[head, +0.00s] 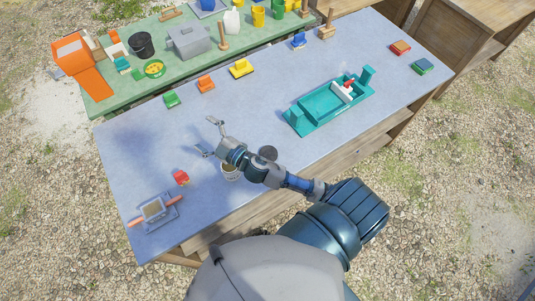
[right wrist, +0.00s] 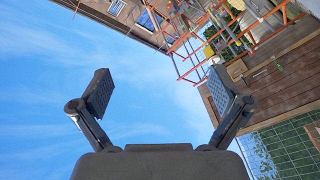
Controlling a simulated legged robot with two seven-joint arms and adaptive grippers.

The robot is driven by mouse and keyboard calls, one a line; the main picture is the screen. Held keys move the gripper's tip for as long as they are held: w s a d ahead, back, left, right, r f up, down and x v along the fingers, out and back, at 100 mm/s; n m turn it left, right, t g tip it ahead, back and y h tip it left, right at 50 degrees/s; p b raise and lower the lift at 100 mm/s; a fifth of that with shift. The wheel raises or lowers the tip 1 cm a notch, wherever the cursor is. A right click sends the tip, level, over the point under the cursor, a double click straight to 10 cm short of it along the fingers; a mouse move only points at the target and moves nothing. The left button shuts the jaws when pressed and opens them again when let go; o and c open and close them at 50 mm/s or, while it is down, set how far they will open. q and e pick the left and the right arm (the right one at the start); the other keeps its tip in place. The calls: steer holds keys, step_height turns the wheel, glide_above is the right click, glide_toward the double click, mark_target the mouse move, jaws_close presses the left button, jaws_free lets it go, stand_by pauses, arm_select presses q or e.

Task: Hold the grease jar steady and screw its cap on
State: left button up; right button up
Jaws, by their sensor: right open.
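A pale round jar (head: 230,175), open at the top with brownish contents, stands on the blue-grey table; my right arm partly covers it. A dark grey round disc (head: 268,152), which looks like the cap, shows just behind my right forearm; I cannot tell if it lies flat on the table. My right gripper (head: 207,136) is over the table, left of and beyond the jar. Its fingers are spread wide with nothing between them, and the right wrist view shows the open fingers (right wrist: 160,92) against sky and buildings. My left gripper is not in view.
A teal fixture (head: 330,108) stands to the right. Small coloured blocks line the far edge. A green table (head: 180,73) with tools and containers adjoins behind.

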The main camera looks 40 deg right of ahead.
steer(key=s+a+r+n+g+y, duration=0.2)
steer(key=a+r+n+g+y, duration=0.15)
steer(key=a+n+y, duration=0.35)
steer(key=s+a+r+n+g+y, duration=0.2)
steer(key=n+g+y, duration=0.3)
steer(key=n, duration=0.4)
steer(key=s+d+f+n+g+h, duration=0.4)
steer(key=f+n+g+h, duration=0.1)
steer(key=f+n+g, duration=0.35)
steer(key=d+f+h, duration=0.2)
steer(key=d+h, duration=0.4)
steer(key=d, duration=0.7)
steer(key=d+f+g+h, duration=0.1)
steer(key=d+h, duration=0.5)
steer(key=d, duration=0.6)
steer(key=shift+w+d+f+h, duration=0.3)
steer(key=shift+d+f, duration=0.05)
steer(key=shift+f, duration=0.5)
steer(key=shift+f, duration=0.1)
